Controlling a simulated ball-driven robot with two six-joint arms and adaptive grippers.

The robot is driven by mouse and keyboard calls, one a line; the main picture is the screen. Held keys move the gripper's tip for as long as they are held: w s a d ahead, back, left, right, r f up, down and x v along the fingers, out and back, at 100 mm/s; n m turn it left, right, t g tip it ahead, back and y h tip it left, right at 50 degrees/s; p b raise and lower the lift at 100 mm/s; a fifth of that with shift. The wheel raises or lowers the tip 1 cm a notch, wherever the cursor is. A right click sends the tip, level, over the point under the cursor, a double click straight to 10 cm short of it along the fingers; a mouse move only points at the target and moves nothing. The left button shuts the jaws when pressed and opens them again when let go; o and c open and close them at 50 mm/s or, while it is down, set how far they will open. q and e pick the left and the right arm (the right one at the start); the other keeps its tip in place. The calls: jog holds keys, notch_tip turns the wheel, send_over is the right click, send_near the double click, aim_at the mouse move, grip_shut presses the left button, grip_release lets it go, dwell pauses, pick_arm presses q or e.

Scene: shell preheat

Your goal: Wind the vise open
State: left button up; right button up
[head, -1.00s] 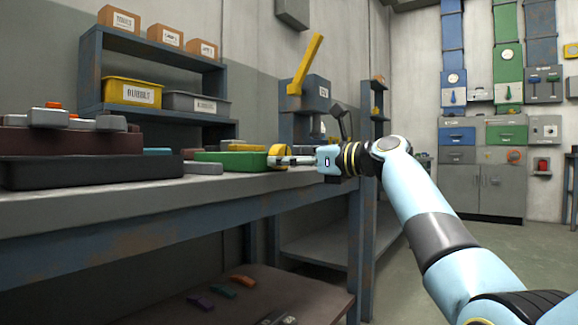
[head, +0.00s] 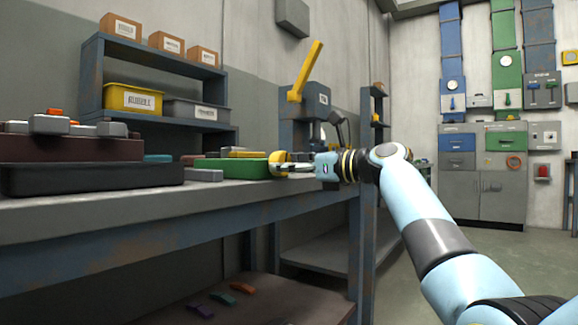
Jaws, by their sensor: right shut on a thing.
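A low green body (head: 228,168) lies on the workbench, with a yellow rounded part (head: 278,160) at its right end. It looks like the vise and its handle, but it is small and partly hidden. My right gripper (head: 292,167) reaches in from the right, level with the bench top, and is shut on the yellow part. Its fingers cover some of that part. How far the vise jaws stand apart cannot be told. My left gripper is not in view.
A black tray (head: 90,180) and several grey blocks crowd the bench (head: 150,205) to the left. A press with a yellow lever (head: 305,72) stands behind my right gripper. A lower shelf (head: 285,300) holds small coloured pieces. The floor (head: 440,265) at right is clear.

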jog(key=shift+r, duration=0.1)
jog(key=n+p, duration=0.4)
jog(key=n, duration=1.2)
jog(key=shift+d+n, duration=0.1)
jog(key=shift+n, duration=1.2)
pick_arm(q)
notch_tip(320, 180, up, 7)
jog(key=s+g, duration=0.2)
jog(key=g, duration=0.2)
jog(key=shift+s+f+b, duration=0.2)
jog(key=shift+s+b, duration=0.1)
jog(key=shift+b, duration=0.05)
pick_arm(e)
jog(key=shift+r+n, duration=0.15)
jog(key=shift+n, duration=0.45)
